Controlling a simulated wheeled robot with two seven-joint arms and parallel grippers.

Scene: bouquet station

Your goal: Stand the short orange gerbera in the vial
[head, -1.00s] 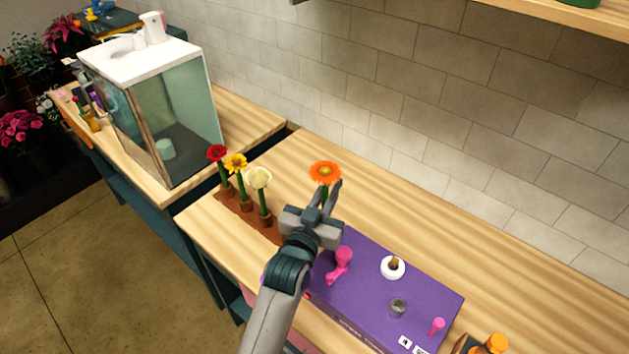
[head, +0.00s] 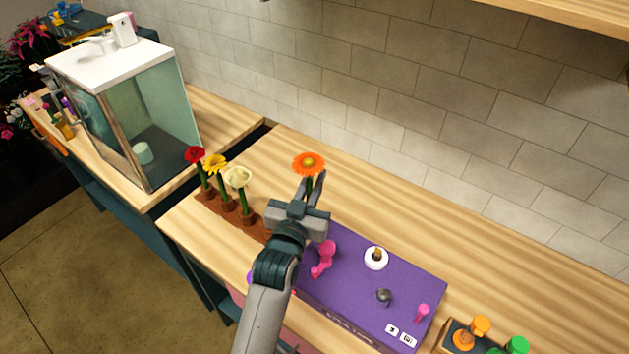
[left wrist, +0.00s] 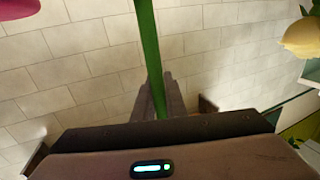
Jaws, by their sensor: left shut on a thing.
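My left gripper (head: 309,188) is shut on the green stem of the orange gerbera (head: 308,163). It holds the flower upright, bloom up, over the wooden counter near the back left edge of the purple box. In the left wrist view the stem (left wrist: 149,50) runs up from between the fingers; the bloom is out of frame. A small grey round piece (head: 384,297) sits on the box top and may be the vial's mouth; it is too small to tell. My right gripper is not in view.
Red (head: 195,156), yellow (head: 215,163) and cream (head: 237,177) flowers stand in a brown rack (head: 204,199) left of my gripper. The purple box (head: 345,285) carries pink pieces (head: 323,260) and a white round holder (head: 376,261). The counter behind the box is clear.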

